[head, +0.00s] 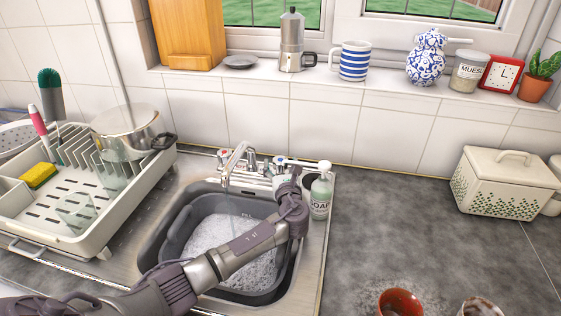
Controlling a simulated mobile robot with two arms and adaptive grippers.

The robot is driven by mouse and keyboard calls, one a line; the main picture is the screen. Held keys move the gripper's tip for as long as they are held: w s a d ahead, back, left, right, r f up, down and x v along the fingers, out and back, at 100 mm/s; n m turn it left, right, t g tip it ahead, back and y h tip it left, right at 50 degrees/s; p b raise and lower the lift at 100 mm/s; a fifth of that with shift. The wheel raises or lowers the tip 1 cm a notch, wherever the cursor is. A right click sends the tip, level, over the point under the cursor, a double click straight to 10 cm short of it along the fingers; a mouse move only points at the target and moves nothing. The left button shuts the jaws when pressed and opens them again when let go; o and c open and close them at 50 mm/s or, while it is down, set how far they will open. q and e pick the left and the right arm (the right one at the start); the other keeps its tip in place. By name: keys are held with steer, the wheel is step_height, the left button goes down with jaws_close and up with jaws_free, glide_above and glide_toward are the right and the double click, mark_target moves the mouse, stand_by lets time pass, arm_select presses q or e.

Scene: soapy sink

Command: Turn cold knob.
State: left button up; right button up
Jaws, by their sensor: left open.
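The chrome tap (238,160) stands at the back of the sink, with its spout over the basin. The hot knob (225,156), with a red mark, is left of the spout. The cold knob (280,160) is on the right side of the tap, partly hidden by my gripper. My left arm crosses the sink from the lower left. My left gripper (288,178) is open, right at the cold knob; whether it touches the knob I cannot tell. My right gripper is not in view.
A soap bottle (321,192) stands close to the right of my left gripper. A grey basin (172,240) with suds sits in the sink. A dish rack (100,238) holding a pot (125,125) is at the left. The counter right of the sink is mostly clear.

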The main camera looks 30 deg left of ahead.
mark_target(282, 166)
arm_select(q)
steer(key=v, duration=0.5)
steer(key=shift+s+d, duration=0.15)
steer(key=shift+s, duration=0.2)
stand_by(7.2)
